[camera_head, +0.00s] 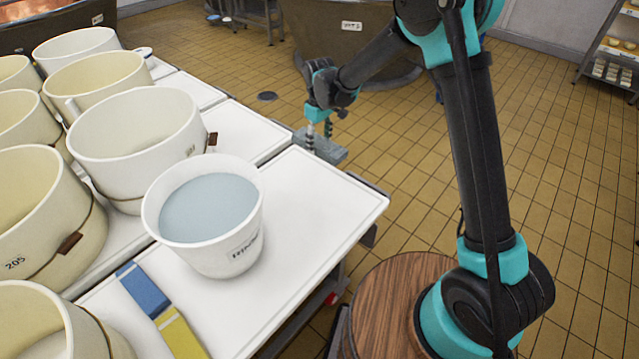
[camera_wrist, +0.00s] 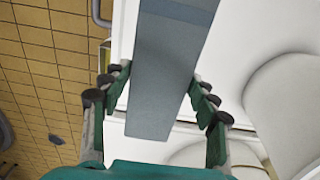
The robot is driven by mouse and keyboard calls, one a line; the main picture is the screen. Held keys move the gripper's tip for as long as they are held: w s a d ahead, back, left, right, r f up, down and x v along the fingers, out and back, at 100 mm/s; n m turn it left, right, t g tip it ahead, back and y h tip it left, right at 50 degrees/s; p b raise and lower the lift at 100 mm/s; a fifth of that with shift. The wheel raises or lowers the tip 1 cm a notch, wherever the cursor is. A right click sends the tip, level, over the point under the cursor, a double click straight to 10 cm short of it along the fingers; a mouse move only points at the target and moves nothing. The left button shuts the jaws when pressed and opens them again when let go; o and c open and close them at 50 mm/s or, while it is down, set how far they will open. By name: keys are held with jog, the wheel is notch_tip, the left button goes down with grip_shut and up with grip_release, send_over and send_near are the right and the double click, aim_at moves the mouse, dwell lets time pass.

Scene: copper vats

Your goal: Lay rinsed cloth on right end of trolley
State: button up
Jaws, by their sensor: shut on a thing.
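My gripper (camera_head: 319,132) is shut on a flat grey-blue cloth (camera_head: 332,152) at the far right edge of the white trolley (camera_head: 310,190). In the wrist view, the cloth (camera_wrist: 165,60) is a long, stiff-looking strip between the two fingers of my gripper (camera_wrist: 158,92), with white trolley top behind it. I cannot tell whether the cloth touches the trolley. A blue cloth (camera_head: 146,289) and a yellow cloth (camera_head: 181,337) lie flat in front of the bucket.
Several cream tubs (camera_head: 137,150) crowd the left side. The trolley's right strip beside the bucket is bare. A large vat (camera_head: 345,40) stands behind my gripper on the tan tiled floor (camera_head: 560,200). A round wooden top (camera_head: 385,300) is at the lower right, and a shelf rack (camera_head: 612,55) stands far right.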

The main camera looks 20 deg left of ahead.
aim_at(320, 186)
notch_tip(320, 186, down, 18)
jog(key=shift+f, duration=0.2)
dwell(0.4)
jog(key=o, duration=1.3)
jog(key=shift+f, duration=0.15)
notch_tip(320, 186, up, 12)
jog(key=shift+r, duration=0.15)
